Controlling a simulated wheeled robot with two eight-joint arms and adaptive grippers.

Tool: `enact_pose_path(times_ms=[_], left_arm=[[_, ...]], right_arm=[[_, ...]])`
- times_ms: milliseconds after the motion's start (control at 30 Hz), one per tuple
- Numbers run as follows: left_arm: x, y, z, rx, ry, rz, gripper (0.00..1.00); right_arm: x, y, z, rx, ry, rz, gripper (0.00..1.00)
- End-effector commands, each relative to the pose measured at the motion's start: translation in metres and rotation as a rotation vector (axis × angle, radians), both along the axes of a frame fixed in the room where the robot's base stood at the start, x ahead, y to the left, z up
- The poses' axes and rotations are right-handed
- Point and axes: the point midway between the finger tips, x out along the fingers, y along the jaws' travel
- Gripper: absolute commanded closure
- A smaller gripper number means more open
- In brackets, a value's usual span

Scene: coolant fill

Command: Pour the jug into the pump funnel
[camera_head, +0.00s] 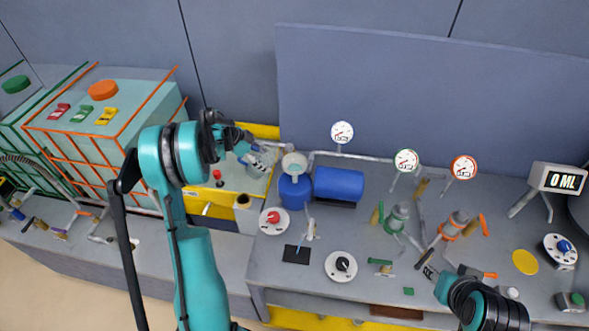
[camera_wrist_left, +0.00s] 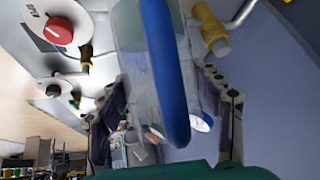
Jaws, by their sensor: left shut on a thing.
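My left gripper (camera_head: 245,145) is shut on the jug, above the yellow-trimmed stand left of the pump. In the left wrist view the jug (camera_wrist_left: 133,45) has a clear body and a thick blue handle (camera_wrist_left: 168,70), which lies between the two fingers. In the head view the jug (camera_head: 262,158) is small, pale and partly hidden by the gripper. The pale funnel (camera_head: 294,164) stands on the blue pump (camera_head: 295,192), just right of the jug and apart from the gripper. I cannot tell how far the jug is tilted. My right gripper (camera_head: 436,276) is low at right; its fingers are unclear.
A blue motor (camera_head: 339,184) lies right of the pump. A red-knob dial (camera_head: 273,221) and a black-knob dial (camera_head: 341,266) are in front. Gauges stand behind. The display (camera_head: 559,180) reads 0 ML. Green and orange valves (camera_head: 397,218) crowd the bench's middle.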

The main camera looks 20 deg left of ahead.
Motion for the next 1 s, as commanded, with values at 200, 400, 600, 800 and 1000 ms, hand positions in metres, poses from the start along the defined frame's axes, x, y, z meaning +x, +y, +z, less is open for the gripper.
enact_pose_path(times_ms=[200, 400, 600, 800, 1000], left_arm=[[-0.007, 0.013, -0.018, -0.128, -0.072, 0.004, 0.83], [-0.012, 0.022, -0.028, -0.242, -0.136, 0.003, 0.83], [-0.016, 0.03, -0.037, -0.355, -0.199, 0.004, 0.83], [-0.019, 0.035, -0.042, -0.452, -0.255, 0.003, 0.83], [-0.021, 0.037, -0.043, -0.511, -0.286, 0.002, 0.83]], right_arm=[[0.0, 0.0, -0.038, 0.0, 0.0, 0.0, 0.6], [0.0, 0.0, -0.066, 0.0, 0.0, 0.0, 0.6], [0.0, 0.0, -0.094, 0.0, 0.0, 0.0, 0.6], [0.0, 0.0, -0.117, 0.0, 0.0, 0.0, 0.6], [0.0, 0.0, -0.129, 0.0, 0.0, 0.0, 0.6]])
